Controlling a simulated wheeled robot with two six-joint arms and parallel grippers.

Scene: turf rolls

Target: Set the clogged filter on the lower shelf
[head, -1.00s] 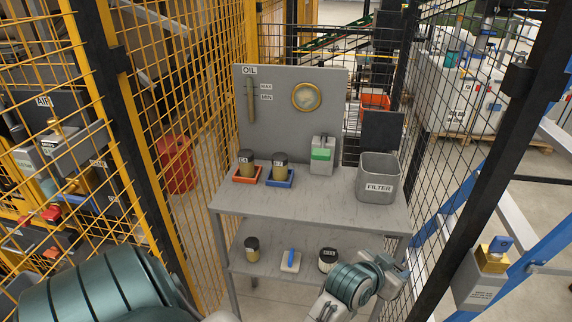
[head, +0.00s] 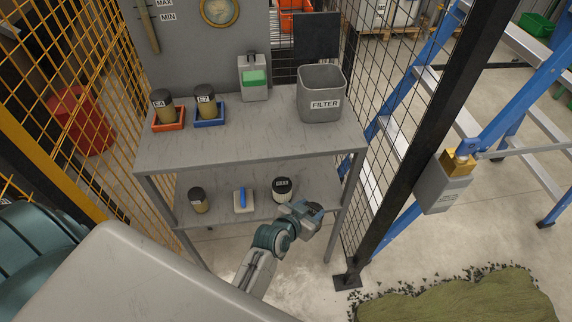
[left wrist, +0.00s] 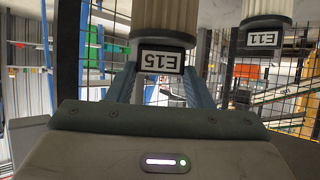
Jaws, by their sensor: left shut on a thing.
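My left gripper (head: 312,212) is at the right front of the lower shelf (head: 222,212). In the left wrist view it is shut on a filter labelled E15 (left wrist: 165,58), with a pale pleated body and dark cap; the picture is upside down. In the head view that filter is mostly hidden by the gripper; I cannot tell whether it touches the shelf. A second filter, labelled E11 (left wrist: 262,38), is close beside it. It appears to be the dark-capped filter (head: 283,189) on the lower shelf, just left of my gripper. My right gripper is not in view.
A small filter (head: 198,203) and a blue-handled brush (head: 243,201) stand further left on the lower shelf. The top shelf (head: 245,140) holds a grey FILTER bin (head: 321,95), a green-fronted dispenser (head: 254,80), and filters in red (head: 169,121) and blue (head: 209,117) trays. A shelf leg (head: 340,220) is at the right.

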